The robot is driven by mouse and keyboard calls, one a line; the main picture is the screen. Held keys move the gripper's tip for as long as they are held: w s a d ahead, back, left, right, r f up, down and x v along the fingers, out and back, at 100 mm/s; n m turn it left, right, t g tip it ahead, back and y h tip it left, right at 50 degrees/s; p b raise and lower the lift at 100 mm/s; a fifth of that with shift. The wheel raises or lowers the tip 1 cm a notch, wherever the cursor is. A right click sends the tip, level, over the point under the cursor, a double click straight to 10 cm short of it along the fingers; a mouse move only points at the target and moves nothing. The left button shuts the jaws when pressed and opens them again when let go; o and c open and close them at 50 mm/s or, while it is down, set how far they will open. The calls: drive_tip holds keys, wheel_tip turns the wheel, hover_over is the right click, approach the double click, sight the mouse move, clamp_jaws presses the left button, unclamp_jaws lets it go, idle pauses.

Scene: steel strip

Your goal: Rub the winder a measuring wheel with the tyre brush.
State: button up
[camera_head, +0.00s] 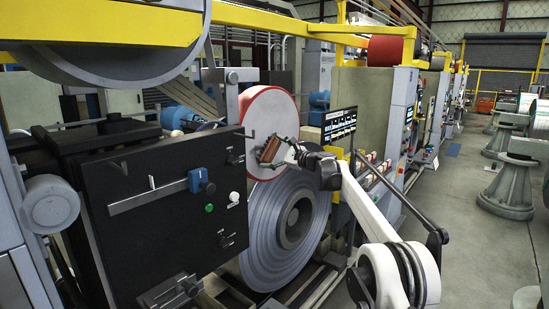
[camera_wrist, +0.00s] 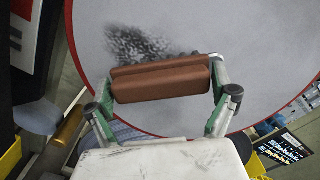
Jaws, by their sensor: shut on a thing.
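The measuring wheel (camera_head: 262,108) is a pale disc with a red rim, standing upright above a large coil of grey strip. In the wrist view the wheel face (camera_wrist: 245,40) fills most of the picture, with a dark speckled smudge (camera_wrist: 135,45) at its upper left. My gripper (camera_head: 275,151) is shut on the tyre brush (camera_wrist: 160,84), a brown block held crosswise between the fingers. The brush (camera_head: 271,150) is in front of the lower part of the wheel face, just below the smudge. Its bristles are hidden, and I cannot tell whether it touches the wheel.
The coil of grey strip (camera_head: 285,230) is right below the wheel. A black panel (camera_head: 150,215) with knobs and a blue switch box stands to the left. A screen (camera_head: 340,125) and grey cabinets are to the right. An open floor aisle (camera_head: 460,240) runs along the right side.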

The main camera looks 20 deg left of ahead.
drive_tip(key=shift+s+a+b, duration=0.4)
drive_tip(key=shift+s+b, duration=0.45)
drive_tip(key=shift+s+a+f+b, duration=0.1)
drive_tip(key=shift+s+a+b, duration=0.2)
drive_tip(key=shift+s+b, duration=0.6)
drive_tip(key=shift+s+a+b, duration=0.25)
drive_tip(key=shift+s+b, duration=0.2)
drive_tip(key=shift+s, duration=0.3)
drive_tip(key=shift+s, duration=0.1)
